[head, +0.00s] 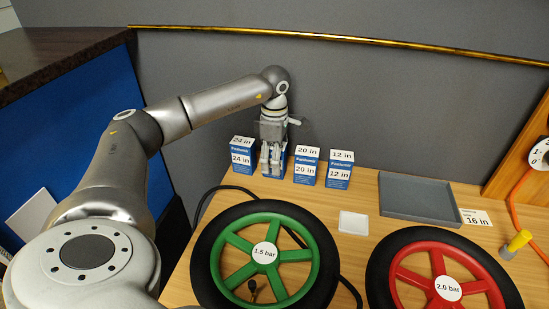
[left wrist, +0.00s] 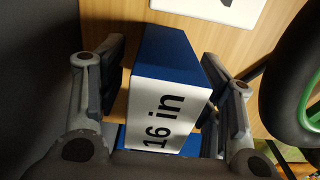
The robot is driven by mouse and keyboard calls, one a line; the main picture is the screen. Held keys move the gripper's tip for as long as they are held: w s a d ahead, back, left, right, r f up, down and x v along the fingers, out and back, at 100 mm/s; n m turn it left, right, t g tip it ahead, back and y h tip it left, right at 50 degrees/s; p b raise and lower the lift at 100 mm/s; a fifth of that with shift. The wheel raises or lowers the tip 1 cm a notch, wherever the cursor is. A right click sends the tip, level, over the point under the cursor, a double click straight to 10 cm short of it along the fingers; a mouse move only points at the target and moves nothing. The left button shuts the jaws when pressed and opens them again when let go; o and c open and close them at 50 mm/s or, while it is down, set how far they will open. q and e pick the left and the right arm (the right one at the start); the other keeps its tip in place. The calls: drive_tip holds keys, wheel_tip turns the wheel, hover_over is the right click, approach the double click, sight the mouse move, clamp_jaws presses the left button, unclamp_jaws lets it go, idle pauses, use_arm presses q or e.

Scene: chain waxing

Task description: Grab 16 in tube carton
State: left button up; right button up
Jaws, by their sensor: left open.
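The 16 in tube carton shows in the left wrist view (left wrist: 172,100) as a blue box with a white top printed "16 in". It stands between the two fingers of my left gripper (left wrist: 165,92), with a gap visible at its left side; contact on the right is hard to tell. In the head view my left gripper (head: 271,168) points down over the carton, in the row of cartons, and hides most of it. The 24 in carton (head: 241,157) is just left of the gripper. The 20 in carton (head: 306,168) and 12 in carton (head: 339,170) are to its right. My right gripper is not seen.
A green wheel (head: 238,240) with a 1.5 bar label and a red wheel (head: 412,275) labelled 2.0 bar lie in front. A grey tray (head: 420,200), a white square dish (head: 354,223) and a 16 in card (head: 476,218) are right. A grey wall (head: 400,100) is behind.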

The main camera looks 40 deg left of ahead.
use_arm(q)
drive_tip(key=c, duration=1.2)
drive_tip(key=shift+o, duration=0.2)
drive_tip(key=shift+r, duration=0.1)
